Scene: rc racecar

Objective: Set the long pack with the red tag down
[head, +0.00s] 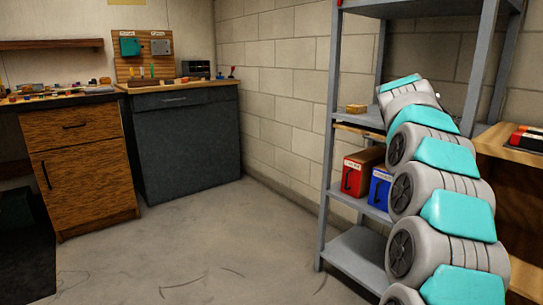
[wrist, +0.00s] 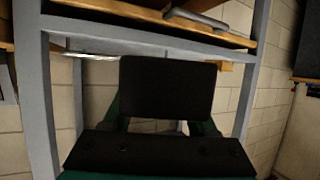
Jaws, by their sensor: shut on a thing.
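My gripper (wrist: 160,108) shows in the wrist view as a dark bar with dark green fingers. It is shut on a plain dark block (wrist: 167,85), the only face of the held pack that shows. No red tag is visible on it. In the head view my arm reaches to the grey shelf rack (head: 328,190), and its own links hide the gripper and the load. The wrist view shows the rack's posts and wood-edged shelves around the gripper. I cannot tell whether the pack touches a shelf.
A small wooden block (head: 356,108) lies on the rack's upper shelf. A red box (head: 357,172) and a blue box (head: 379,187) stand lower. Dark items with red and white marks (head: 527,138) lie on the right bench. The floor (head: 220,240) is clear.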

